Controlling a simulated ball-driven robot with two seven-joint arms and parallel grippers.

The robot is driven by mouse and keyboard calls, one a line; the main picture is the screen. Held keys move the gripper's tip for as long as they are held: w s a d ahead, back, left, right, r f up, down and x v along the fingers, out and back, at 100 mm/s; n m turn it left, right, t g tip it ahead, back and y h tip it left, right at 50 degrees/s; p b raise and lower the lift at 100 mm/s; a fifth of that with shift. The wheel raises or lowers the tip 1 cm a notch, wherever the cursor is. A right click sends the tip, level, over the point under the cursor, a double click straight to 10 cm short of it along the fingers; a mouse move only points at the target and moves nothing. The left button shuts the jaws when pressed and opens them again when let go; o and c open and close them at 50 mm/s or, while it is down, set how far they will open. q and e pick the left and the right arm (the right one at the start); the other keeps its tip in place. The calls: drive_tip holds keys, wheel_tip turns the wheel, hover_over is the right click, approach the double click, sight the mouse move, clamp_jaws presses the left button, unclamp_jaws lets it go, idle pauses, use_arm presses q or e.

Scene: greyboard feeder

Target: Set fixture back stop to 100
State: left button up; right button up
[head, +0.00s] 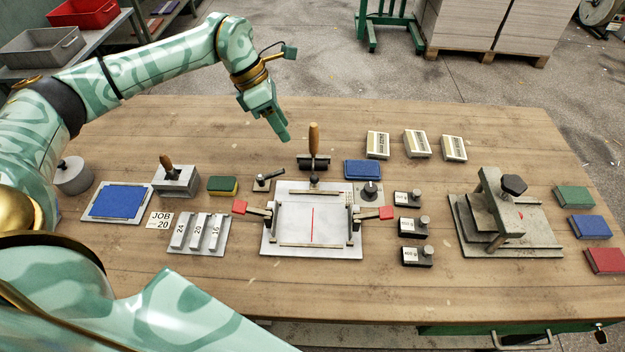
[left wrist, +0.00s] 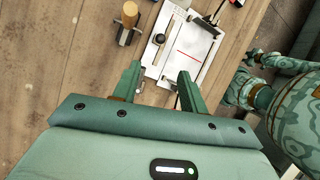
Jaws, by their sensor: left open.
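The fixture (head: 272,246) is a pale plate on the middle of the table, with a red line on its bed and red-tipped levers at both sides. Its back stop (head: 314,192) is a bar along the far side with a dark knob (head: 315,181) at its middle. The fixture (left wrist: 197,47) also shows in the left wrist view, with the knob (left wrist: 159,39) near its left edge. The scale reading is too small to read. My left gripper (head: 282,138) is open and empty, above and behind the fixture; its fingers (left wrist: 160,72) show in the wrist view.
A wooden-handled roller (head: 313,145) stands just behind the back stop. Several labelled weights stand to the right. My other arm parts show at the wrist view's right.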

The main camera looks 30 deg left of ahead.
sight(312, 176)
use_arm(q)
drive_tip(key=b+x, duration=0.2)
drive_tip(key=x, duration=1.3)
drive_tip(key=shift+d+f, duration=0.15)
drive_tip(key=shift+f, duration=0.05)
clamp_jaws()
